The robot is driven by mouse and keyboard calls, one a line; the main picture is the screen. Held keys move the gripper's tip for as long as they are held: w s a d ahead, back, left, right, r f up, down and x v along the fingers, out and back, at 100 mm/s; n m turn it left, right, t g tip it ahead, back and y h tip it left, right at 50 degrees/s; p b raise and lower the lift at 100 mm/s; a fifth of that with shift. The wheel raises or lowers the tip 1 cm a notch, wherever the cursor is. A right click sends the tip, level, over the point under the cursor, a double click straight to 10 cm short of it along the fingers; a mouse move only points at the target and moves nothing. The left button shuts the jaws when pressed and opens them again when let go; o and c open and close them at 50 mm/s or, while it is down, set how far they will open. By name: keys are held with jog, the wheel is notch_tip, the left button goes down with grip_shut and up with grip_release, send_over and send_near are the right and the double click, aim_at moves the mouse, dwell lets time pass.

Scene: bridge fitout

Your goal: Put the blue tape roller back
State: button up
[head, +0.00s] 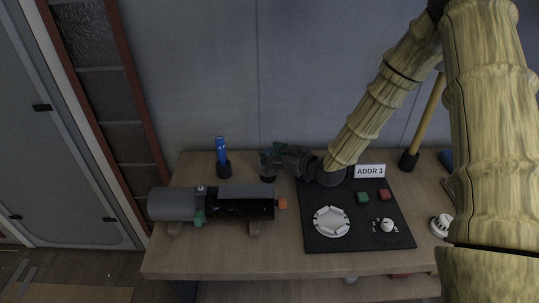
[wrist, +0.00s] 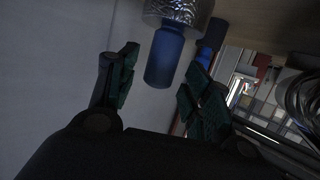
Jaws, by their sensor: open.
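A slim blue upright object (head: 221,148) stands in a small dark cup (head: 223,168) at the back left of the bench; I cannot tell if it is the tape roller. My gripper (head: 266,162) is to its right, low over the bench and pointing left. In the wrist view, which looks upside down, a blue cylinder (wrist: 164,60) with a silvery, crinkled part (wrist: 182,9) sits between the lines of my open fingers (wrist: 160,85). I see no contact with the fingers. Farther off is another blue piece (wrist: 204,55) beside a dark cylinder (wrist: 211,27).
A grey and black cylinder (head: 235,205) lies on cradles in front of the cup. A dark panel (head: 350,240) with a white dial (head: 331,221), buttons and an ADDR 3 sign (head: 370,171) is to the right. A yellow pole (head: 427,115) stands behind. The wall is close behind the bench.

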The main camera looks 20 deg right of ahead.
jog(key=b+v, duration=0.1)
jog(key=v, duration=0.8)
jog(key=shift+s+d, duration=0.25)
jog(key=shift+s, duration=0.1)
jog(key=shift+r, duration=0.15)
